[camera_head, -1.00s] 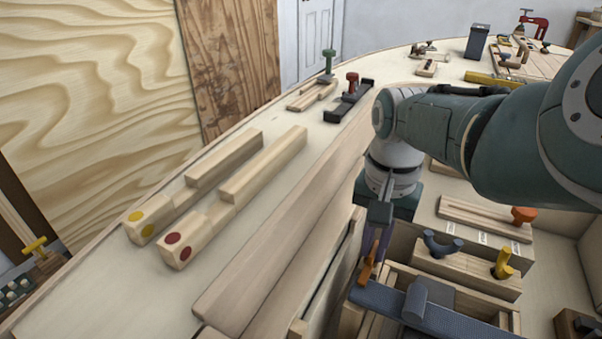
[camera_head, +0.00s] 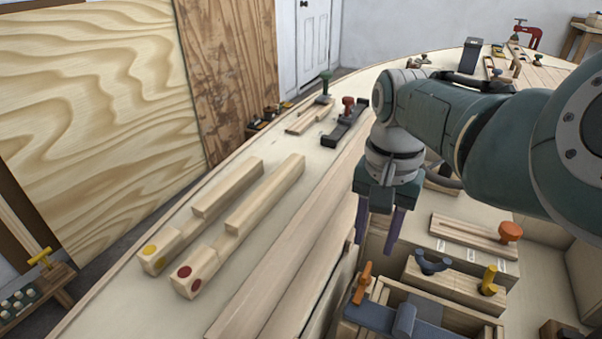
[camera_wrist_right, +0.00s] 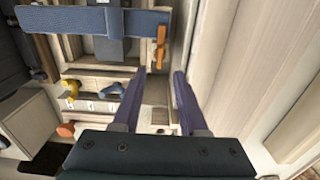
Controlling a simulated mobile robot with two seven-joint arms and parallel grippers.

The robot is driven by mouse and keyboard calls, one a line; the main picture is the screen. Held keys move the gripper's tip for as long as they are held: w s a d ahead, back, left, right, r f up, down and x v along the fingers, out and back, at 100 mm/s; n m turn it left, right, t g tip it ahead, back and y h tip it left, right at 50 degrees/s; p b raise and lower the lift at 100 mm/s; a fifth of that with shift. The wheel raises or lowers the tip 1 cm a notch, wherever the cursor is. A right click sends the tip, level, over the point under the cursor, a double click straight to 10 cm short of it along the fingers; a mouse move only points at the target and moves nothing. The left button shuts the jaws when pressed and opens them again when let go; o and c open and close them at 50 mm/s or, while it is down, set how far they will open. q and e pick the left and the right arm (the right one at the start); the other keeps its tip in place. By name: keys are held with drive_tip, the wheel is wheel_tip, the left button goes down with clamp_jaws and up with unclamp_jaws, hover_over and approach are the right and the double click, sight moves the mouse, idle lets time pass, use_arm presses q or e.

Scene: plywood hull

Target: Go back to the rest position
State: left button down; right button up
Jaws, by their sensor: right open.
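My right gripper (camera_head: 379,237) hangs from its arm at the right of the head view, over the hull's inner edge. Its two purple fingers point down, spread apart, with nothing between them. In the right wrist view the fingers (camera_wrist_right: 162,76) are also apart and empty. A blue bar (camera_head: 370,316) with an orange handle (camera_head: 362,284) lies across a wooden box below the gripper, clear of the fingers. The bar (camera_wrist_right: 60,20) and handle (camera_wrist_right: 160,50) also show in the right wrist view. My left gripper is not in view.
Two notched timbers with yellow (camera_head: 150,250) and red (camera_head: 184,272) dots lie on the plywood deck at left. Clamps with green (camera_head: 324,98) and red (camera_head: 348,102) knobs stand farther back. Blue (camera_head: 433,264), yellow (camera_head: 488,281) and orange (camera_head: 510,231) handled pieces sit at right below my arm.

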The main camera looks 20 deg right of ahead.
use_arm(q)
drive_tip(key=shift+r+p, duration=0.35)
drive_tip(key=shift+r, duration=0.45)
use_arm(e)
wheel_tip(320, 180, up, 3)
drive_tip(key=shift+f, duration=0.2)
drive_tip(key=s+d+r+n+t+h+p, duration=0.2)
drive_tip(key=s+d+r+n+h+p, duration=0.15)
drive_tip(key=s+d+r+p, duration=0.45)
drive_tip(key=s+a+r+n+t+y+p, duration=0.2)
drive_tip(key=s+a+r+n+y+p, duration=0.2)
drive_tip(key=s+a+r+n+p, duration=0.65)
use_arm(q)
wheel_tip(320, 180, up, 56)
drive_tip(key=p, duration=3.7)
drive_tip(key=shift+p, duration=0.3)
use_arm(e)
drive_tip(key=s+a+r+m, duration=0.1)
drive_tip(key=r, duration=2)
drive_tip(key=s+a+r+m, duration=0.1)
drive_tip(key=a+r, duration=0.1)
drive_tip(key=r, duration=2)
drive_tip(key=shift+s+a+r, duration=0.15)
drive_tip(key=shift+s+a, duration=0.1)
drive_tip(key=shift+s, duration=0.1)
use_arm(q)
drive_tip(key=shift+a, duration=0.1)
